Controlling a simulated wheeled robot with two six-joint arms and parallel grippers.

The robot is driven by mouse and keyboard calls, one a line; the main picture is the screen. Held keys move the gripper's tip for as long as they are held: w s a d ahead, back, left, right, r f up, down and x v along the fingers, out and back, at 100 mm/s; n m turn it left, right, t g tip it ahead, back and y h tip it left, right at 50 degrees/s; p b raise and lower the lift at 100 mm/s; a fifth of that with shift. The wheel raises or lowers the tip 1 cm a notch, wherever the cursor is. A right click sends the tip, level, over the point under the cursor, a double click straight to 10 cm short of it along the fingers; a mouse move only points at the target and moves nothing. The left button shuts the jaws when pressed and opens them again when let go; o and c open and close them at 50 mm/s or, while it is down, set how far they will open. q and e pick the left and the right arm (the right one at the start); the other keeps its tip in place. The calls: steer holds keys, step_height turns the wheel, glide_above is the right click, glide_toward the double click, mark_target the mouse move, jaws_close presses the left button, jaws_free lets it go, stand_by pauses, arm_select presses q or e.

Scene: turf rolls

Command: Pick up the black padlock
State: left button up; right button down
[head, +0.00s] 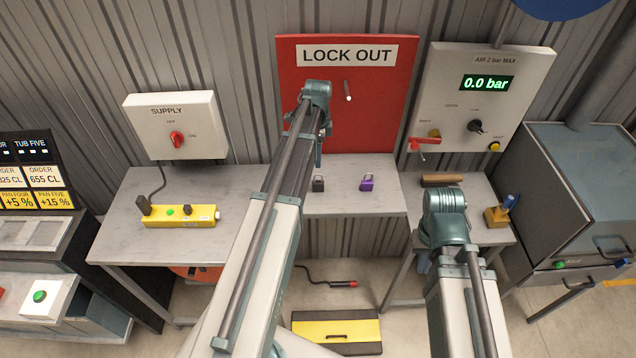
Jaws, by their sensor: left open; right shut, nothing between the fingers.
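The black padlock (318,184) stands on the grey shelf (350,202) below the red LOCK OUT board (345,110). A purple padlock (367,184) stands to its right. My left gripper (319,158) points down just above and behind my arm, near the black padlock in the picture; its fingers are mostly hidden. It is open, and I see nothing held. I cannot tell how far it is from the padlock. My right gripper (423,264) is mostly hidden behind its own wrist, in front of the right table; it is shut and empty.
A bare peg (347,90) sticks out of the board. The left table holds a yellow socket strip (180,215) under the SUPPLY box (175,125). A yellow-black step (337,332) lies below.

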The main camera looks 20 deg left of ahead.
mark_target(318, 182)
arm_select(q)
steer(key=shift+f+b, duration=4.2)
steer(key=shift+f, duration=0.1)
steer(key=shift+f, duration=0.1)
step_height(318, 182, down, 5)
steer(key=b, duration=0.5)
steer(key=shift+s+d+f, duration=0.1)
steer(key=shift+s, duration=0.05)
jaws_close()
